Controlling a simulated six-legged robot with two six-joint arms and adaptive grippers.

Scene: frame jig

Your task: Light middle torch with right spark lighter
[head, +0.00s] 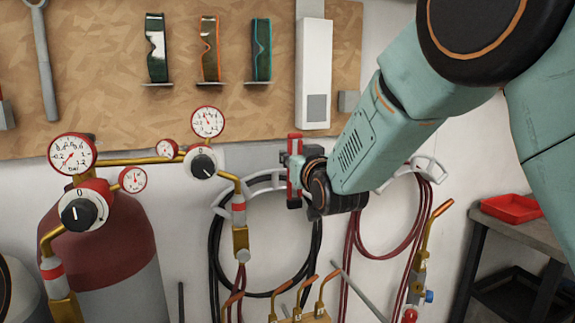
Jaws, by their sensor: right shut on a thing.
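My right gripper (298,178) is at the end of the teal arm coming in from the upper right, in front of the wall. It is shut on a narrow upright red tool (294,150), which looks like the spark lighter; the gripper hides part of it. Several curved copper torch tips (328,286) rise at the bottom edge, below the gripper and apart from it. Their lower parts are cut off, and I cannot tell which is the middle torch. No flame shows. Another torch (425,250) with a copper neck and blue and red knobs stands at the right. My left gripper is not in view.
A dark red gas cylinder (100,240) with brass regulators and gauges (73,154) stands at the left. Coiled black (216,260) and red hoses (352,250) hang on the wall. Goggles (209,48) hang on the board above. A bench with a red tray (511,208) is at the right.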

